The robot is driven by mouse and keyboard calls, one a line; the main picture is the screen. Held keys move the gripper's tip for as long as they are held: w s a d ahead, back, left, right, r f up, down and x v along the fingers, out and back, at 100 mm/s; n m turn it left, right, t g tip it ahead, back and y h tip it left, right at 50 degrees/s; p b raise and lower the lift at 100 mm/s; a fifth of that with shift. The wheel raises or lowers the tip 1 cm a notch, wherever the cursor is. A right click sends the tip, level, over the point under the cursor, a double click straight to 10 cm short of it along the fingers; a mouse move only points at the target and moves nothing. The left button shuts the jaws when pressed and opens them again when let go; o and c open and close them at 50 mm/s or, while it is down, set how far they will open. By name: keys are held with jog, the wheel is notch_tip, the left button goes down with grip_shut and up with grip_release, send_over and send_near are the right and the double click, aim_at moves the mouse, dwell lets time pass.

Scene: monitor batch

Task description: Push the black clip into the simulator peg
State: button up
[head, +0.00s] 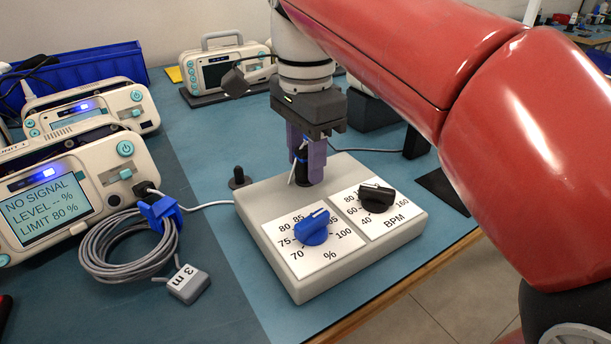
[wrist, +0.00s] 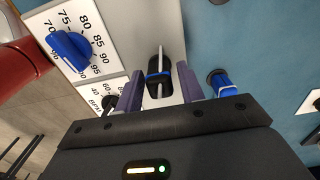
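The black clip (wrist: 160,66) with a blue band and a thin white strip stands between the purple fingers of my gripper (wrist: 160,82) in the wrist view.
The simulator has a blue dial (head: 312,227) and a black dial (head: 376,196). A small black peg (head: 239,178) stands left of it. A blue-and-black piece (wrist: 221,82) is beside my gripper in the wrist view. Monitors (head: 60,205) and a coiled grey cable (head: 122,255) lie left.

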jog(key=shift+o, duration=0.9)
